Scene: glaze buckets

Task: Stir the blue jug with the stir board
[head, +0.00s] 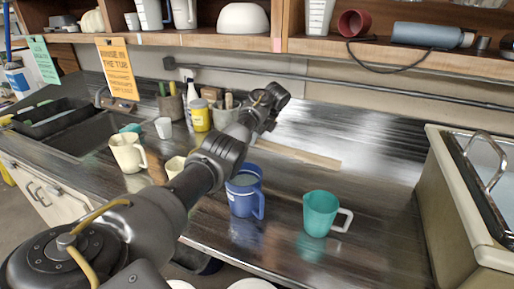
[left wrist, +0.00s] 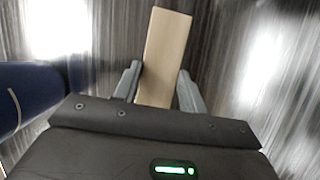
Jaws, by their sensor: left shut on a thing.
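The blue jug (head: 244,196) stands upright on the metal counter near the middle of the head view, its handle to the right. The stir board (head: 300,153) is a long, flat, light wooden strip beyond the jug, reaching right from behind my left arm. In the left wrist view my left gripper (left wrist: 158,90) is shut on the stir board (left wrist: 166,45), which extends out past the fingers. A dark blue rounded surface (left wrist: 25,95), likely the blue jug, fills the left edge there. My left fingers are hidden behind the arm in the head view. My right gripper is not in view.
A teal jug (head: 320,213) stands right of the blue jug. Cream jugs (head: 127,152), a yellow tin (head: 200,115) and tool pots stand left and behind. A sink basin (head: 480,190) is at right. Shelves (head: 400,55) hang above. The counter's right part is clear.

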